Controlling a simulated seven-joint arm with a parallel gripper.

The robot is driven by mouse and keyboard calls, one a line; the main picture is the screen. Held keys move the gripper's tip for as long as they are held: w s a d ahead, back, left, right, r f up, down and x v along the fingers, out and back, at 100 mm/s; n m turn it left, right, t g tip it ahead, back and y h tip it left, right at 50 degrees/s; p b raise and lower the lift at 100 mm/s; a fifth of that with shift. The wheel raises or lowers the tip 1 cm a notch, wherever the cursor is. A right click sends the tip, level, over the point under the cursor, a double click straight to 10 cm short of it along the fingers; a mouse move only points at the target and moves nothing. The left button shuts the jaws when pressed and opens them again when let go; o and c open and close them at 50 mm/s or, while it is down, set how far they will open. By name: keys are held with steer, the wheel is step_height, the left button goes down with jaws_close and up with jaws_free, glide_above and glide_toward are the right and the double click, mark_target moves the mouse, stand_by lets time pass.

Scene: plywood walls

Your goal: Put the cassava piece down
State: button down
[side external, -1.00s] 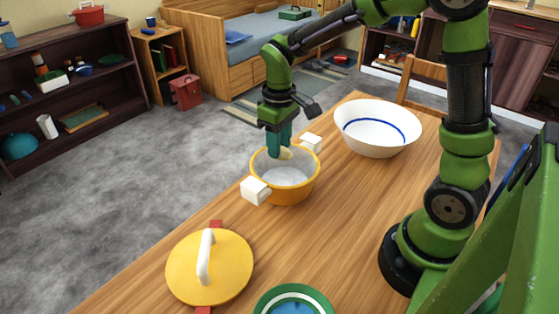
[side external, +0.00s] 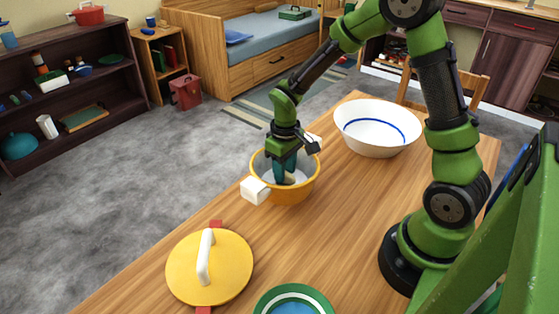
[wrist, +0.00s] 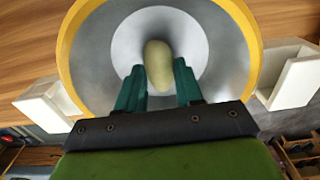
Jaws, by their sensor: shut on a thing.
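The cassava piece (wrist: 158,66) is a pale yellow-green oval lump in the wrist view. My gripper (wrist: 159,84), with teal fingers, is shut on it, one finger on each side. In the side view my gripper (side external: 286,174) reaches down inside the orange-yellow pot (side external: 287,194), which has a grey inside and white block handles. The piece is mostly hidden there by the fingers and is low in the pot. I cannot tell whether it touches the bottom. The pot's rim (wrist: 66,40) surrounds the piece in the wrist view.
A white bowl with a blue ring (side external: 377,143) stands behind the pot to the right. A yellow lid with a white handle (side external: 230,268) lies in front on the wooden table (side external: 335,235). A green-rimmed dish (side external: 262,302) is at the bottom edge.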

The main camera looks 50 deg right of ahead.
steer(key=c, duration=0.7)
jaws_free()
steer(key=shift+f, duration=0.1)
step_height(320, 180, up, 12)
steer(key=shift+s+a+r+m+t+y, duration=0.35)
steer(key=shift+s+a+r+m+t, duration=0.5)
steer(key=shift+s+r, duration=1.1)
steer(key=shift+s+a+r+m+t+y, duration=0.4)
steer(key=shift+s+a+r+t, duration=0.75)
steer(key=shift+s, duration=1.4)
steer(key=shift+s+a+r+m+t+y, duration=0.25)
steer(key=shift+s+a+r+m+t, duration=0.45)
steer(key=shift+s+r+t, duration=1.25)
steer(key=shift+s+f+g, duration=0.25)
steer(key=shift+g, duration=0.1)
